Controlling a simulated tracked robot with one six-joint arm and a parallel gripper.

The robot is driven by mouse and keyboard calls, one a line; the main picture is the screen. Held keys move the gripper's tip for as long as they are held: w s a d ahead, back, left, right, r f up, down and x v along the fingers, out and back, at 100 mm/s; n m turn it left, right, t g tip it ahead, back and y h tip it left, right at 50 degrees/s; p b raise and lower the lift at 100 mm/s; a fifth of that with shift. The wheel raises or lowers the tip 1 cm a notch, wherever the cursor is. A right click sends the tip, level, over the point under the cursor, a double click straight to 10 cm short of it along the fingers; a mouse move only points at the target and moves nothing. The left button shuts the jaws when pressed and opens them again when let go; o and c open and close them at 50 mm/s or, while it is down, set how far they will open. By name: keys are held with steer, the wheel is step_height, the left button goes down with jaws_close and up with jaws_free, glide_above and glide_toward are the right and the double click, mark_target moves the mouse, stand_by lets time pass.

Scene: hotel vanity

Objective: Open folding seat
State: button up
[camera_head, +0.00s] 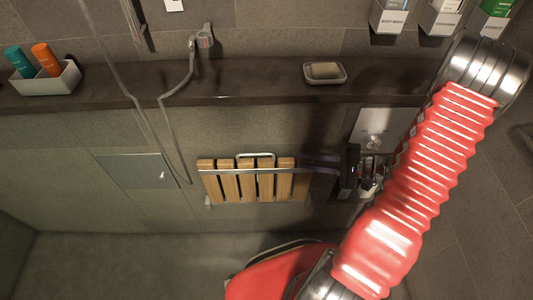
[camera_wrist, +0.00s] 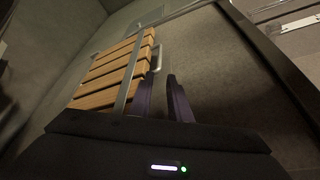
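The folding seat (camera_head: 248,185) has wooden slats, a metal bar across them and a metal loop handle (camera_head: 256,155) on its upper edge. It appears folded up against the tiled wall below the ledge. My gripper (camera_head: 301,160) reaches in from the right, with its dark purple fingertips by the seat's upper right corner. In the wrist view the slats (camera_wrist: 117,75) lie left of my fingers (camera_wrist: 162,76), and the handle (camera_wrist: 158,58) shows just beyond the tips. The fingers are apart with nothing between them. I cannot tell whether a finger touches the seat.
A dark ledge (camera_head: 240,87) runs above the seat, with a soap dish (camera_head: 324,73) and a tray of bottles (camera_head: 47,80). A shower hose (camera_head: 162,110) hangs left of the seat. Wall dispensers (camera_head: 440,18) are at upper right. The floor (camera_head: 130,265) below is clear.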

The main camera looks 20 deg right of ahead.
mark_target(262, 154)
steer(key=shift+a, duration=0.1)
steer(key=x, duration=1.3)
steer(key=shift+w+a, duration=0.2)
steer(key=shift+a, duration=0.05)
steer(key=shift+c, duration=0.2)
jaws_close()
stand_by(0.5)
